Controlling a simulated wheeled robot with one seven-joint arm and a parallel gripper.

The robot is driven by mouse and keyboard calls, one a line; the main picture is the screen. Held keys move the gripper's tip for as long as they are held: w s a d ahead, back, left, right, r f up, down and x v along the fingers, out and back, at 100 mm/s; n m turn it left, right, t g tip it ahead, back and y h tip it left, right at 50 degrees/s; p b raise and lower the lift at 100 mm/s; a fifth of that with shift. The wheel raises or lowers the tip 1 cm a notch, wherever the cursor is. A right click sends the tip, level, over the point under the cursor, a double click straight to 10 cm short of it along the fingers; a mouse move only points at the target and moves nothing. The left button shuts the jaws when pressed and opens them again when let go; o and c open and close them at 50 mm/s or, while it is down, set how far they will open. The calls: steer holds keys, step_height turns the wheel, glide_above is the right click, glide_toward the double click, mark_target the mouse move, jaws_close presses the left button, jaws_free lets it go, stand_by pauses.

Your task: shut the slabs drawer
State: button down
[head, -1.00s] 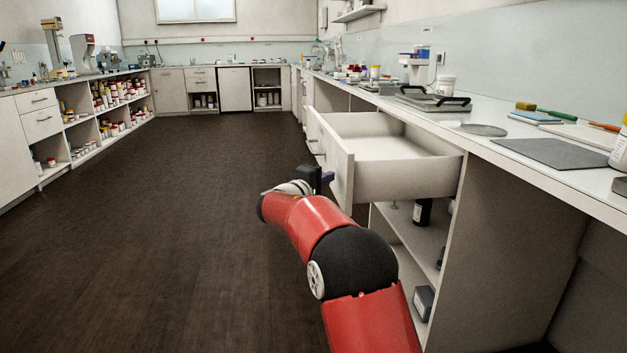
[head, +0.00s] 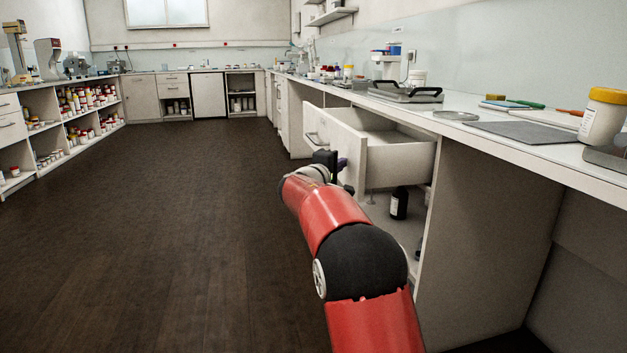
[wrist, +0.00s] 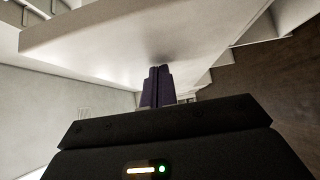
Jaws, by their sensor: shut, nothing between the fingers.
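The white slabs drawer (head: 400,163) stands partly pulled out under the right-hand counter, its inside visible and looking empty. Its front panel, with a bar handle (head: 316,139), faces left. My gripper (head: 342,164) is at the near end of that front panel, its purple fingertips shut and empty. In the wrist view the closed fingertips (wrist: 157,82) point at a pale panel (wrist: 150,45), which looks like the drawer front. They look close against it, but I cannot tell if they touch.
Below the drawer is an open shelf with a dark bottle (head: 399,204). The counter above holds a black-handled tray (head: 405,94), a grey slab (head: 520,132) and a yellow-capped jar (head: 602,118). The dark floor (head: 190,220) to the left is clear.

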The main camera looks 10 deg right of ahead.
steer(key=d+b, duration=0.3)
steer(key=d, duration=1.7)
steer(key=shift+d, duration=0.55)
steer(key=shift+d, duration=0.15)
